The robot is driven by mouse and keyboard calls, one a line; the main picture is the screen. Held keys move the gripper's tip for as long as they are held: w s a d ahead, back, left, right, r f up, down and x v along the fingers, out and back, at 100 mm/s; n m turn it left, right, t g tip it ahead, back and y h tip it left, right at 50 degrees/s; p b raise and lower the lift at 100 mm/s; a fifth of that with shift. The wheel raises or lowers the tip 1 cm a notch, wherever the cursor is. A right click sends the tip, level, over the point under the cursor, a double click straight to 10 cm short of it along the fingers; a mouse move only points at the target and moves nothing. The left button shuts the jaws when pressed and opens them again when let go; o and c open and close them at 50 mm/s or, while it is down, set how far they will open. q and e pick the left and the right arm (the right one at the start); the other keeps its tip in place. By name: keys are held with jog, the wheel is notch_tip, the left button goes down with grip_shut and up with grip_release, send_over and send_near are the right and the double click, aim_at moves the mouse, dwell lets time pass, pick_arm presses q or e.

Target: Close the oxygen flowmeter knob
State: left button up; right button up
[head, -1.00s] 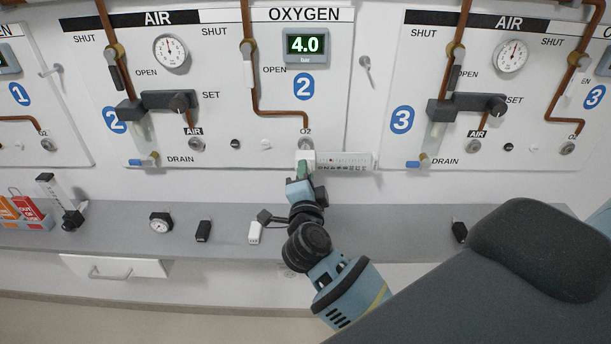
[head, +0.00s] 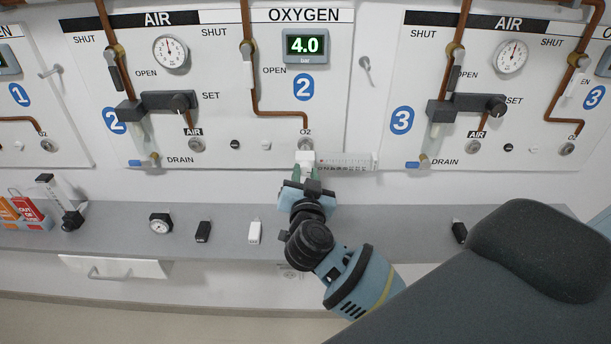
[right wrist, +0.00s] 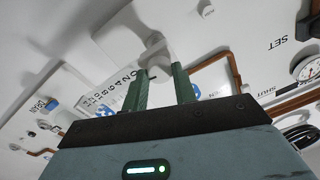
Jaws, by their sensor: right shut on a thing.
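The oxygen flowmeter (head: 348,162) is at the O2 outlet of panel 2, its clear scaled tube lying sideways to the right. It also shows in the right wrist view (right wrist: 125,80). Its white body (head: 306,158) is at the left end of the tube. My right gripper (head: 305,172) comes up from below, and its green fingers are shut on the white knob end of the flowmeter. In the right wrist view the white part (right wrist: 157,64) sits between the two fingertips. The fingers hide part of the knob. My left gripper is not in view.
The panel 2 display (head: 305,45) reads 4.0 bar. A grey shelf (head: 380,232) runs below, with a gauge (head: 160,223), a black piece (head: 203,231), a white piece (head: 255,231) and another flowmeter (head: 60,203). An AIR control block (head: 165,100) stands out at left.

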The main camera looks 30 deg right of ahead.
jog(key=shift+r+n, duration=0.15)
jog(key=shift+n, duration=0.85)
jog(key=o, duration=1)
jog(key=v, duration=0.7)
jog(key=shift+s+a, duration=0.15)
jog(key=shift+s, duration=0.2)
